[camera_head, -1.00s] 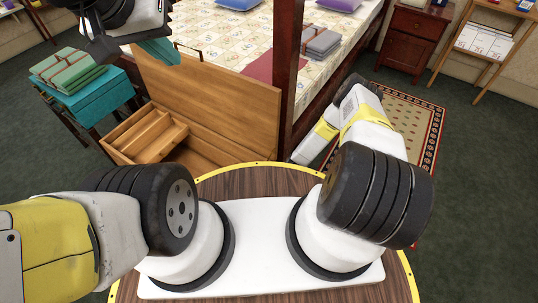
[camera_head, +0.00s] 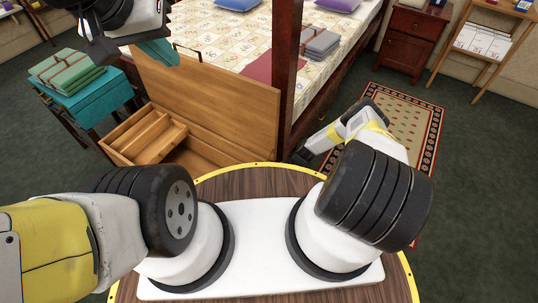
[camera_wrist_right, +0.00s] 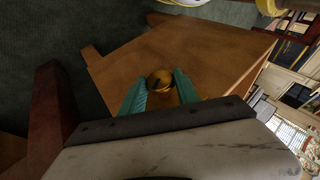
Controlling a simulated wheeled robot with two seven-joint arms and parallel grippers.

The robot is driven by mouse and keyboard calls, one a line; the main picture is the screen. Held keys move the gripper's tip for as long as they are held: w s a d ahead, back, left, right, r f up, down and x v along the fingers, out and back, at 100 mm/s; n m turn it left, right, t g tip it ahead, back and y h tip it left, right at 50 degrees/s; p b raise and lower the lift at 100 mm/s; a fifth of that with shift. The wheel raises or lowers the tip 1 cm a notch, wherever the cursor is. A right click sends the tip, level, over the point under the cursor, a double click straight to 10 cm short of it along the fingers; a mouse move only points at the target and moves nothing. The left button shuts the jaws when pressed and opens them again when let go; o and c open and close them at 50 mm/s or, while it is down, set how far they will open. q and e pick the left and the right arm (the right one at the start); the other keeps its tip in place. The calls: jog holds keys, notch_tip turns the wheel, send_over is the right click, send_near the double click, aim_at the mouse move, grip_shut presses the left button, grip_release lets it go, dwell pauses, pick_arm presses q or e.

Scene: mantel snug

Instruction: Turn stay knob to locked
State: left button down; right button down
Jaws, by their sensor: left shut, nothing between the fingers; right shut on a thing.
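A round brass-coloured knob (camera_wrist_right: 160,80) with a dark mark on its face sits against a wooden panel in the right wrist view. The teal fingertips of my right gripper (camera_wrist_right: 160,90) are on either side of it, shut on it. In the head view the right hand is low beside the dark bedpost and its fingertips are hidden; the knob is not visible there. The wooden chest (camera_head: 205,155) stands with its lid (camera_head: 215,100) raised. My left gripper (camera_head: 158,52), with teal fingers, is shut and empty above the lid's upper left corner.
A bed (camera_head: 230,35) with a dark post (camera_head: 290,70) stands behind the chest. A teal box (camera_head: 95,97) with green folded cloth is at the left. A patterned rug (camera_head: 425,120) and a red-brown cabinet (camera_head: 412,40) are at the right. Dark carpet is clear at far right.

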jog(key=shift+w, duration=0.1)
dwell(0.4)
jog(key=c, duration=0.9)
grip_release()
jog(key=shift+d, duration=0.1)
jog(key=v, duration=0.7)
jog(key=shift+w+d+r, duration=0.1)
jog(key=shift+d+r, duration=0.1)
jog(key=shift+d, duration=0.05)
